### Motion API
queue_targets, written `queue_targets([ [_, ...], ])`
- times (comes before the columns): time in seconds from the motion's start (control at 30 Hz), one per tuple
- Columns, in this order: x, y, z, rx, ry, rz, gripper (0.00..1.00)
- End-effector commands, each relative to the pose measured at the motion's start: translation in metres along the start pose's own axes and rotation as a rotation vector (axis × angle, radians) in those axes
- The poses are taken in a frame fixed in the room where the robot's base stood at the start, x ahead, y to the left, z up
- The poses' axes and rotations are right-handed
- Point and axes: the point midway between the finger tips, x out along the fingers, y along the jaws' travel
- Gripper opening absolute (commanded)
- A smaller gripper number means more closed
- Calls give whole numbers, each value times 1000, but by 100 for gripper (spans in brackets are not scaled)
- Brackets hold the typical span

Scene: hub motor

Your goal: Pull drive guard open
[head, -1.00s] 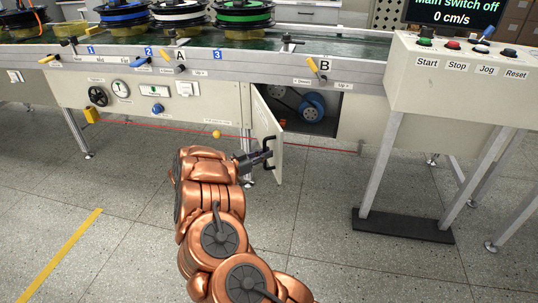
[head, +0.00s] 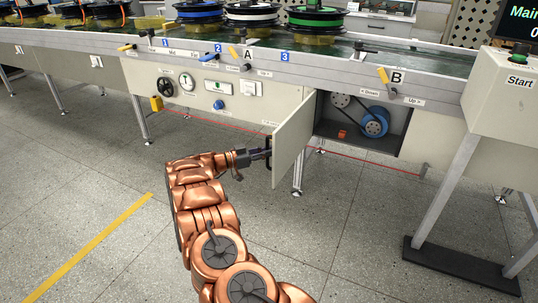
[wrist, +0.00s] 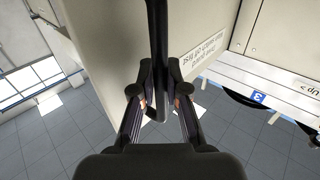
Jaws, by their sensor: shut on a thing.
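The drive guard (head: 304,142) is a pale hinged door below the conveyor, standing open and swung out toward me. Its black handle (head: 269,153) is on the left edge. My gripper (head: 262,154) is at that handle, and in the wrist view my gripper (wrist: 160,100) has its fingers shut on the dark handle bar (wrist: 157,45). The guard panel also fills the upper middle of the wrist view (wrist: 110,40). Behind the guard, the opening shows a blue motor (head: 375,122), a belt and pulley (head: 341,101), and a small orange part (head: 342,134).
The conveyor (head: 330,65) runs above with spools on it. A control box (head: 510,95) on legs stands at the right, with a dark foot plate (head: 462,266) on the floor. Yellow tape (head: 90,243) marks the floor at left. Floor in front is clear.

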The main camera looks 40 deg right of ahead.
Motion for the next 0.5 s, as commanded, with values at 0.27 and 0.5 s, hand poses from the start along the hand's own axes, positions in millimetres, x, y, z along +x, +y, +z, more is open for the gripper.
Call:
queue_targets([
  [0.27,-3,-5,-2,2,2,-4,0],
  [0.5,-5,-6,-2,3,3,-9,0],
])
